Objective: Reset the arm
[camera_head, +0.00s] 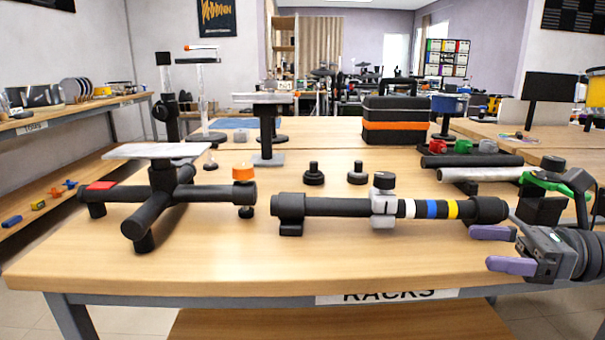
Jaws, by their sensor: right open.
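My right gripper (501,249) is at the right side of the table, with two purple fingertips pointing left. Its fingers are apart and nothing shows between them. It is near the right end of a black horizontal bar (345,207) with white, blue and yellow bands, and appears apart from it. My left gripper is not in the view.
The wooden table (250,262) carries a black stand (165,185) with a flat top at left. Two black knobs (314,174) stand mid-table. The front-middle tabletop is clear.

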